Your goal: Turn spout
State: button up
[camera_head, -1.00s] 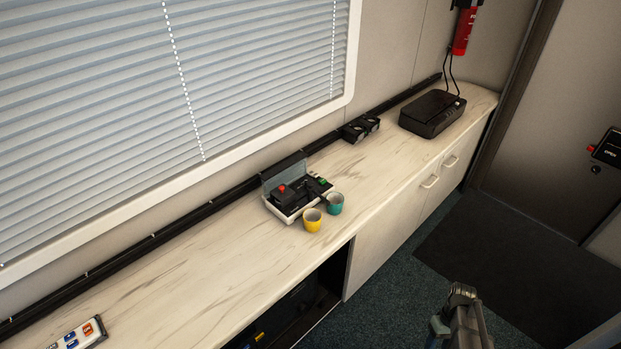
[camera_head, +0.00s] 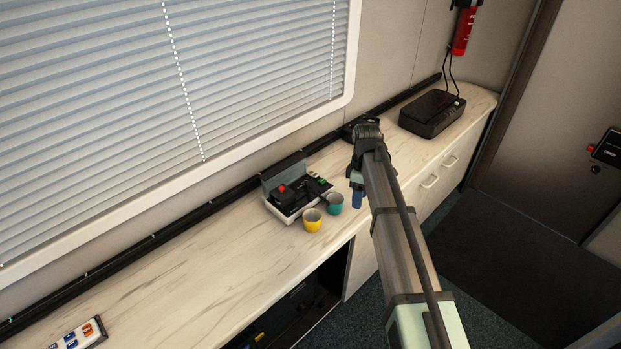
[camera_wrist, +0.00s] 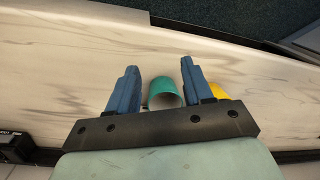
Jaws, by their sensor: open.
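In the head view a small machine (camera_head: 292,204) in an open light case with a raised grey lid sits on the counter. It has a black body with a red button and a green part. A thin black piece at its right side, near the cups, may be the spout; it is too small to tell. A yellow cup (camera_head: 312,221) and a teal cup (camera_head: 335,204) stand in front. My gripper (camera_head: 357,198) is to the right of the teal cup, pointing down. In the wrist view my open gripper (camera_wrist: 158,68) has the teal cup (camera_wrist: 164,88) between its fingers in the picture, apparently farther off.
A black box (camera_head: 432,113) stands at the back right. A black rail (camera_head: 235,194) runs along the wall. The yellow cup (camera_wrist: 219,91) is partly hidden by the right finger.

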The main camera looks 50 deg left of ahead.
aim_at(310, 183)
jog(key=s+a+r+n+y, duration=0.1)
jog(key=s+a+r+n, duration=0.1)
jog(key=s+a+r, duration=0.4)
jog(key=s+a+r+n, duration=0.2)
jog(key=a+r+n, duration=0.1)
jog(key=a+r, duration=0.65)
jog(key=shift+t, duration=0.4)
jog(key=f, duration=0.4)
jog(key=d+f, duration=0.1)
jog(key=f, duration=0.3)
jog(key=d+f, duration=0.1)
jog(key=f, duration=0.3)
jog(key=shift+f, duration=0.2)
jog(key=shift+c, duration=0.2)
grip_shut()
